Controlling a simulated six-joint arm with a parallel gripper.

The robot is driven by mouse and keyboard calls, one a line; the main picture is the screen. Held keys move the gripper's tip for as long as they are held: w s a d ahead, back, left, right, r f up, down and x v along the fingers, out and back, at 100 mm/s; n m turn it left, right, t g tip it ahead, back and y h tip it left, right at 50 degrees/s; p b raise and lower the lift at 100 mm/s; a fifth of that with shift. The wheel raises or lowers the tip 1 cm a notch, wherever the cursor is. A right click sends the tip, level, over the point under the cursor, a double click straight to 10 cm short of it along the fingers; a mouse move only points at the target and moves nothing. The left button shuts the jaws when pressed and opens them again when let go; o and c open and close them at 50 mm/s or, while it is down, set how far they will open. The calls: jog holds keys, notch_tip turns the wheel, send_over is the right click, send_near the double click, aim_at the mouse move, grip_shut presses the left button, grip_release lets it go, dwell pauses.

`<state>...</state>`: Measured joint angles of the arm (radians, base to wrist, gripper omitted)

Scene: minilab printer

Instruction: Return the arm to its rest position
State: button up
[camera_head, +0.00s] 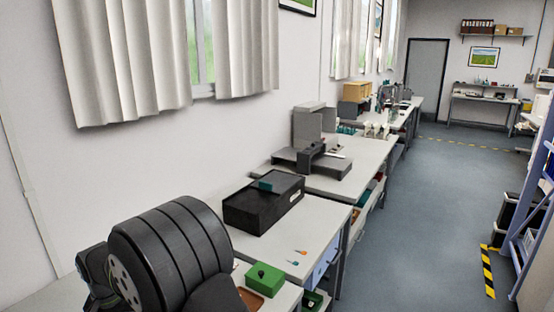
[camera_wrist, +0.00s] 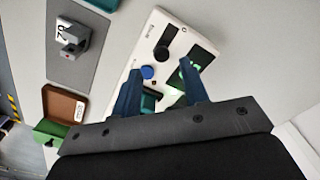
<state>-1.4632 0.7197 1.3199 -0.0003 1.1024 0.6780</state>
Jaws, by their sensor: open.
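My gripper (camera_wrist: 163,78) shows in the wrist view as two dark blue fingers, spread apart. They point toward a white device (camera_wrist: 146,52) with a black knob, a blue button (camera_wrist: 148,72) and a dark screen with green marks (camera_wrist: 193,68). A teal piece (camera_wrist: 151,102) shows between the fingers; I cannot tell whether it touches them. My dark, ribbed arm (camera_head: 170,255) fills the lower left of the head view, and the gripper is not seen there.
In the wrist view, a brown tray (camera_wrist: 62,104) and a green box (camera_wrist: 48,130) lie at left, below a grey block (camera_wrist: 72,40). In the head view, the green box (camera_head: 264,280) sits near my arm. A black box (camera_head: 262,207) stands farther along the bench. The aisle at right is clear.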

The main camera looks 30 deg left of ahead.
notch_tip(320, 180, down, 4)
jog(key=shift+r, duration=0.25)
jog(key=shift+s, duration=0.15)
jog(key=shift+r, duration=0.15)
